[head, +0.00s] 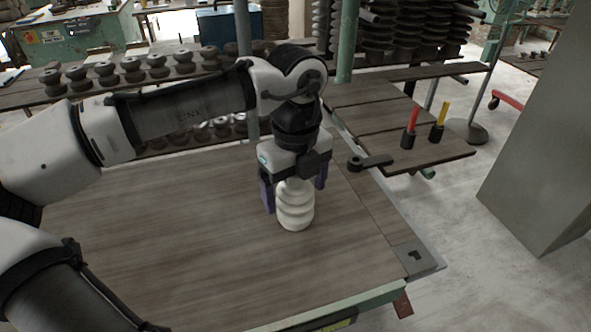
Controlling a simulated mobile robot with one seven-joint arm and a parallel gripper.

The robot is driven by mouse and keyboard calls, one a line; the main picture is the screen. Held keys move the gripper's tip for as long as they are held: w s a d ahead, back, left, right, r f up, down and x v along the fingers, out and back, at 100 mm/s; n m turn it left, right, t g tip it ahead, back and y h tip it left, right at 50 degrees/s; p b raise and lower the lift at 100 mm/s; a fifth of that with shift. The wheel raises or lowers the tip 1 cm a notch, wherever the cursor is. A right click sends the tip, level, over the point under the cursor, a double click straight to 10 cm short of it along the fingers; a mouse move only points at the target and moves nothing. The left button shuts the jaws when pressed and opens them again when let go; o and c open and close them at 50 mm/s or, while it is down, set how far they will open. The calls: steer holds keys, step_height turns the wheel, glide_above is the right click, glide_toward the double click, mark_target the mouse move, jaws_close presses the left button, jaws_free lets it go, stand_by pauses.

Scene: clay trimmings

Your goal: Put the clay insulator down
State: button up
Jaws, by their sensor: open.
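The clay insulator (295,207) is a white, ribbed piece standing upright on the wooden table top (190,235), near its right side. My gripper (294,192) points down over it from above. Its two purple-grey fingers are open, one to the left and one to the right of the insulator's upper part. The insulator's top is hidden under the gripper body. Contact between the fingers and the insulator cannot be made out.
A dark wrench-like tool (370,162) lies near the table's right edge. A side bench (400,130) holds a red-handled tool (411,125) and a yellow-handled tool (440,120). Dark insulators (130,68) line a rack behind. The table's left and front are clear.

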step_height(320, 180, up, 12)
steer(key=shift+r, duration=0.1)
stand_by(0.5)
